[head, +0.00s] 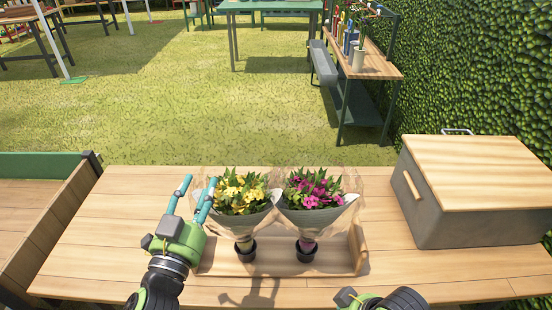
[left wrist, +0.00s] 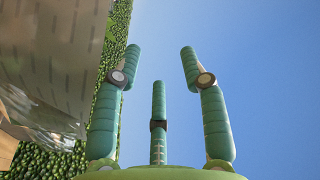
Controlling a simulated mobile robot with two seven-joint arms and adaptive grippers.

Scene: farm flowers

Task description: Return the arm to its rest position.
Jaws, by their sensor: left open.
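My left gripper (head: 192,198) is upright and open beside the left bouquet, just left of its clear wrapping. In the left wrist view its fingers (left wrist: 158,65) are spread against the sky, with nothing between them. The yellow bouquet (head: 240,195) and the pink bouquet (head: 315,192) stand upright side by side in dark round holders on a wooden tray (head: 215,262).
The wooden table (head: 110,235) is clear at left and front. A grey box with a wooden lid (head: 480,170) stands at the right. A tall hedge (head: 475,70) rises behind it. A workbench (head: 372,62) with containers stands beyond on the grass.

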